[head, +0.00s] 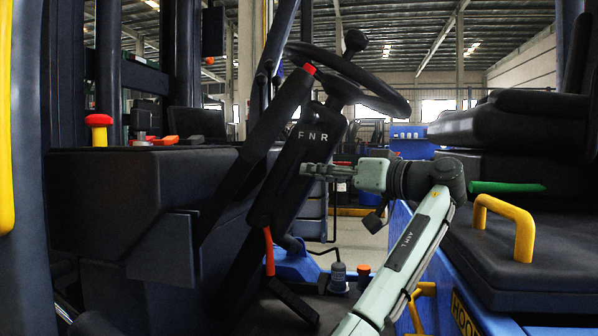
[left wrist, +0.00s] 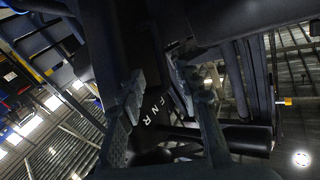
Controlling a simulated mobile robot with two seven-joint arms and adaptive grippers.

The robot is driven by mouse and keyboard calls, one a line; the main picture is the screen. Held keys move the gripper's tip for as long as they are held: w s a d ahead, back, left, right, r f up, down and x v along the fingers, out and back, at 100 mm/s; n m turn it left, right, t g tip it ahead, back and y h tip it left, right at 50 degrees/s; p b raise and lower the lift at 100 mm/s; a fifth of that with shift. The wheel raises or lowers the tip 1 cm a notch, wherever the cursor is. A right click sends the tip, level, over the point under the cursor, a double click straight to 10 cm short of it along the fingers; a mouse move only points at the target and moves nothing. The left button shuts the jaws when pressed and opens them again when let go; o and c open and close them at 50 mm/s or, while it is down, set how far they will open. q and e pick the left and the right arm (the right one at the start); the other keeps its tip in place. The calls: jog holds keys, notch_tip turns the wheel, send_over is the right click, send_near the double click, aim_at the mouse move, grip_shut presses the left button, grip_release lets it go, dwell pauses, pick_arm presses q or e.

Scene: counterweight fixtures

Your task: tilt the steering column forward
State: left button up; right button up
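The black steering column (head: 300,165), marked F N R, leans up to the right toward the steering wheel (head: 352,80). Its face with the letters also shows in the left wrist view (left wrist: 158,108). A lever with an orange-red handle (head: 268,250) hangs at the column's lower part. My left gripper (head: 308,170) points left at the column's right side, below the letters. In the left wrist view its two fingers (left wrist: 160,88) are apart, with the column face visible between them. I cannot tell whether they touch it. My right gripper is not in view.
A black seat (head: 530,250) with a yellow grab handle (head: 505,222) is at the right; a green bar (head: 505,187) lies above it. A black console (head: 130,195) with a red-topped yellow knob (head: 98,130) fills the left. Pedals (head: 338,275) are on the floor below.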

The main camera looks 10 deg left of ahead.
aim_at(294, 171)
pick_arm(q)
jog(key=x, duration=0.5)
jog(key=shift+a, duration=0.15)
jog(key=shift+w+a, duration=0.3)
jog(key=shift+a, duration=0.15)
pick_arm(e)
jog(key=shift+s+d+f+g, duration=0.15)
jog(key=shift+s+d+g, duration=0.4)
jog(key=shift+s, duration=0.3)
pick_arm(q)
grip_shut()
